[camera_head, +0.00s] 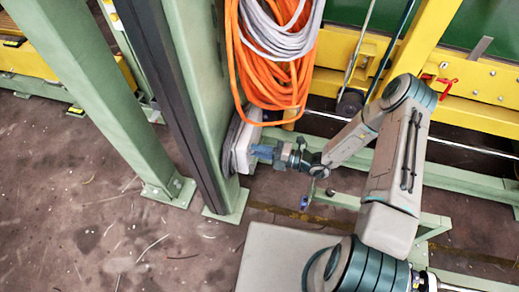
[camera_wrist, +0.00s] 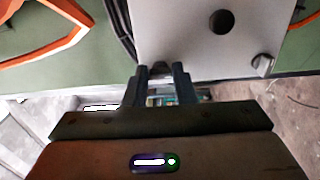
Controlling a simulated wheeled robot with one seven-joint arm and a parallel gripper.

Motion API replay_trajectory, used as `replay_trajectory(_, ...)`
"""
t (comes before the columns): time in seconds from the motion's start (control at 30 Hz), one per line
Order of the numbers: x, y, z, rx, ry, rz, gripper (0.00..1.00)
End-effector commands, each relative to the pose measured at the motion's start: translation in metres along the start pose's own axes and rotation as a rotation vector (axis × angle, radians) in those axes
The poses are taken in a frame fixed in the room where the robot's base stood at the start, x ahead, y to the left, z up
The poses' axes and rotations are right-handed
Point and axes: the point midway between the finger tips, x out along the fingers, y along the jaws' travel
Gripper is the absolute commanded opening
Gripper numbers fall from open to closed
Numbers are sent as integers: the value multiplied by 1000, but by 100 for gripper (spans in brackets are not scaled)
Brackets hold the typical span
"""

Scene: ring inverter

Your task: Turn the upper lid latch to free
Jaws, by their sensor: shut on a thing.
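A pale grey box (camera_head: 241,152) is mounted on the green column, low beside the hanging cables. In the wrist view its flat lid (camera_wrist: 185,40) has a round dark hole (camera_wrist: 221,21). My gripper (camera_head: 262,151) reaches the box from the right. In the wrist view my gripper (camera_wrist: 161,72) has its fingers at the lid's edge, shut on the upper lid latch (camera_wrist: 160,67), which shows only as a small dark piece between the fingertips. Its turn angle is hard to tell. A second latch (camera_wrist: 262,65), a light grey knob, sits at the lid's right corner, clear of the fingers.
Orange cable coils (camera_head: 270,75) and grey cable coils (camera_head: 275,30) hang just above the box. Green columns (camera_head: 95,90) stand at the left. A yellow frame (camera_head: 470,75) and a green rail (camera_head: 460,175) lie behind my arm. Open floor (camera_head: 80,220) is at lower left.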

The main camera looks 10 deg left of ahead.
Motion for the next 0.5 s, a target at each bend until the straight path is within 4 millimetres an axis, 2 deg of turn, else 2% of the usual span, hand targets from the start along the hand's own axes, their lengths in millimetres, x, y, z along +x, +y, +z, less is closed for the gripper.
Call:
replay_trajectory(0.4, 0, -1, -1, 9, 1, -2, 1)
replay_trajectory(0.43, 0, -1, -1, 9, 2, -2, 29)
replay_trajectory(0.5, 0, -1, -1, 9, 1, -1, 45)
